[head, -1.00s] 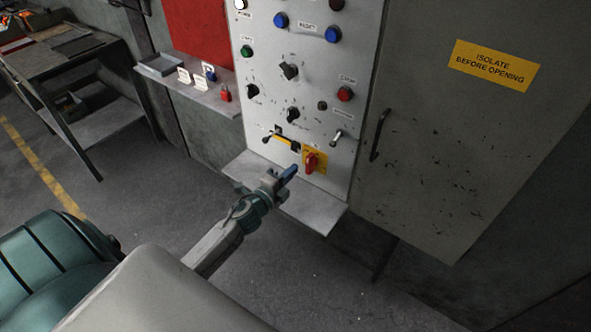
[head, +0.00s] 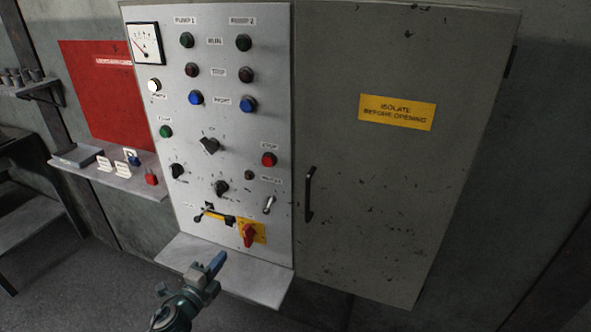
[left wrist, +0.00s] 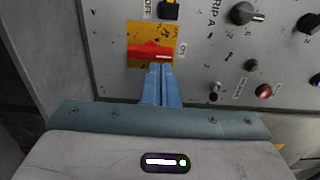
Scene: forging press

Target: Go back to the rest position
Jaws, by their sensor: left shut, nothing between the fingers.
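My left gripper (head: 216,262) is shut and empty, with blue fingertips, in front of the lower part of the grey control panel (head: 265,100). It is a little below and left of the red rotary switch (head: 248,236) on its yellow plate. In the left wrist view the shut blue fingers (left wrist: 160,70) point toward the panel, their tips just below the red switch handle (left wrist: 150,50). I cannot tell whether they touch it. My right gripper shows in neither view.
A ledge (head: 240,280) juts out below the panel. A grey cabinet door (head: 390,180) with a black handle (head: 309,195) stands to the right. A shelf (head: 120,185) with a red padlock (head: 151,178) is at the left. Open floor lies at the lower left.

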